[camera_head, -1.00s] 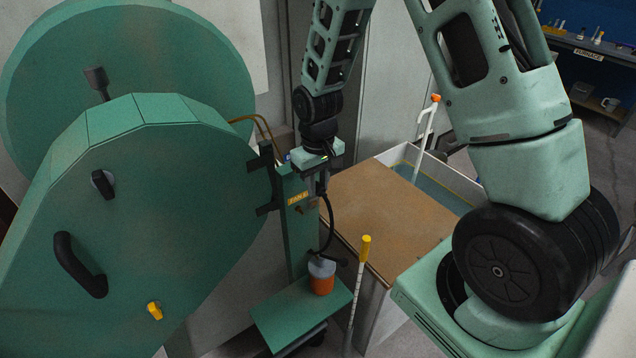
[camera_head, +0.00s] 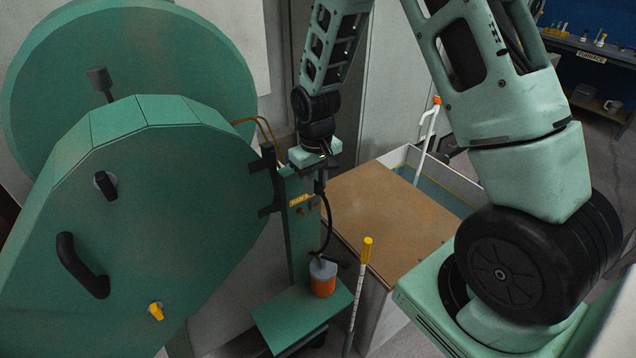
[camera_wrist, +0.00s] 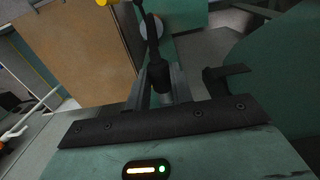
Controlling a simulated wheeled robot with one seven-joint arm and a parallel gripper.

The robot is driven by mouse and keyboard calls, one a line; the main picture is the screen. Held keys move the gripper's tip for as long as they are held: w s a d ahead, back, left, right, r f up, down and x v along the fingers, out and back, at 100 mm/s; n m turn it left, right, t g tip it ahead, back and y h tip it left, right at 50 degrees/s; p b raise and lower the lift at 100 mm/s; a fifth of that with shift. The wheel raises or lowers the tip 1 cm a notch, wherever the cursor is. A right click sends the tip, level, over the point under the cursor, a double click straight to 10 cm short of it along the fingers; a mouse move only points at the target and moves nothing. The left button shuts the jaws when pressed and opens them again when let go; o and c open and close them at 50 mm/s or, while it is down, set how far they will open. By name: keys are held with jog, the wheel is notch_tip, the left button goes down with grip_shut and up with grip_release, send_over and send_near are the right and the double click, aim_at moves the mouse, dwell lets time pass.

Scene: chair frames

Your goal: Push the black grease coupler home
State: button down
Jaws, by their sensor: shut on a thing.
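The black grease coupler (camera_wrist: 158,72) is at the end of a black hose (camera_wrist: 150,28). In the wrist view it sits between the fingers of my gripper (camera_wrist: 162,88), which is shut on it. A short metallic piece shows at the coupler's near end. In the head view the coupler (camera_head: 319,187) is small and dark beside the green post (camera_head: 298,225), just below my gripper (camera_head: 316,178). The hose (camera_head: 329,225) hangs from it to an orange grease pot (camera_head: 323,285). Whether the coupler is seated on a fitting cannot be told.
A large green housing (camera_head: 150,220) with handles stands left, close to the post. A brown board (camera_head: 390,215) lies right of it. A white rod with a yellow cap (camera_head: 366,248) stands in front. The pot rests on a green shelf (camera_head: 280,318).

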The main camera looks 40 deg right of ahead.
jog(key=shift+w, duration=0.25)
jog(key=shift+w, duration=0.35)
jog(key=shift+w, duration=0.1)
jog(key=c, duration=1.1)
grip_release()
jog(key=shift+c, duration=0.2)
notch_tip(320, 180, up, 17)
jog(key=b, duration=0.5)
jog(key=shift+r, duration=0.2)
